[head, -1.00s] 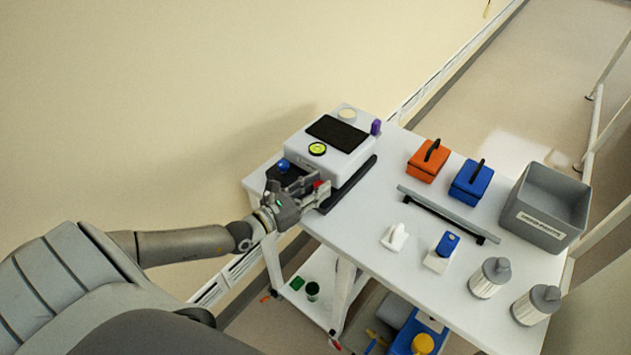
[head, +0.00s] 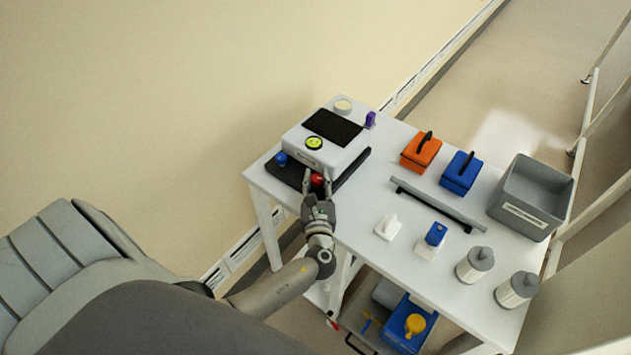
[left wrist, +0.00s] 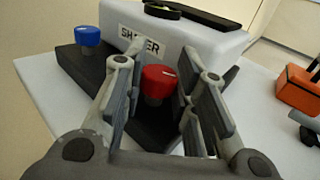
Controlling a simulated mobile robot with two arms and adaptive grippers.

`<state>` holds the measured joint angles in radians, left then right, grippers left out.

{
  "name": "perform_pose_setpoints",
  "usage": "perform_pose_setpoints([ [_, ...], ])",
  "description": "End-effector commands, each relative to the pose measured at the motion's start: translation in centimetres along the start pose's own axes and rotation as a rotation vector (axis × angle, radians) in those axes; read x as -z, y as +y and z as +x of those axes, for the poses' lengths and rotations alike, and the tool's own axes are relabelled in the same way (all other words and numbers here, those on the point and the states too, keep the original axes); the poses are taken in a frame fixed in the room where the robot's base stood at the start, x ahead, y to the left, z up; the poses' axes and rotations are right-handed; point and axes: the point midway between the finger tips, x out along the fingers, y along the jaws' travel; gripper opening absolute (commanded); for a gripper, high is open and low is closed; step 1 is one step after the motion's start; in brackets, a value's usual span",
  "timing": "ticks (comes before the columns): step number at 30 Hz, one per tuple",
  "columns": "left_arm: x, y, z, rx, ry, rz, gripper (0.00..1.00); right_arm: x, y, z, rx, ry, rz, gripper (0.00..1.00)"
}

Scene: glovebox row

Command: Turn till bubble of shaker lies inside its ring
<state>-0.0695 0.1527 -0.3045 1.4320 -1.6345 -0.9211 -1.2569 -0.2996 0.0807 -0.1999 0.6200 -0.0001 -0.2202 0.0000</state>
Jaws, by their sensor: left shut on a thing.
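The shaker (head: 343,158) is a white box with a dark top pad, standing on a black base at the table's back left corner. Its round yellow-green level (head: 314,143) sits on top; the bubble is too small to place against the ring. The left wrist view shows the level (left wrist: 162,10) only edge-on. A red knob (head: 317,180) and a blue knob (head: 281,159) stand on the base's near side. My left gripper (head: 318,174) is shut on the red knob, which shows between its fingers in the left wrist view (left wrist: 158,78). My right gripper is out of view.
An orange case (head: 421,153), a blue case (head: 460,175) and a grey bin (head: 533,197) stand to the right. A grey bar (head: 437,204), small white items and two lidded jars (head: 475,265) occupy the front right. A purple object (head: 370,120) is behind the shaker.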

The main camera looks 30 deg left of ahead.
Motion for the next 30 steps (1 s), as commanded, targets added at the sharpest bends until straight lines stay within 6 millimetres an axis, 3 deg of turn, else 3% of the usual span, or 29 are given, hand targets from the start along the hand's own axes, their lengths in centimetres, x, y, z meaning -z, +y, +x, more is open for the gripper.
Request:
perform_pose_setpoints([
  [12, 0.06, -0.28, 0.03, -0.174, -0.001, 0.0, 0.03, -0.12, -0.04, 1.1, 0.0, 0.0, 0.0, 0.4],
  [28, -0.12, -0.26, 0.11, -0.194, -0.004, 0.0, 0.03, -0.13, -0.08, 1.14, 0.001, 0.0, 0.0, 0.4],
  [29, -0.12, -0.26, 0.11, -0.194, -0.004, 0.0, 0.31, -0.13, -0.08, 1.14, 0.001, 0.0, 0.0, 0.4],
  [30, -0.13, -0.26, 0.11, -0.194, -0.004, -0.001, 0.36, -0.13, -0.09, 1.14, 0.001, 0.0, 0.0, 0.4],
])
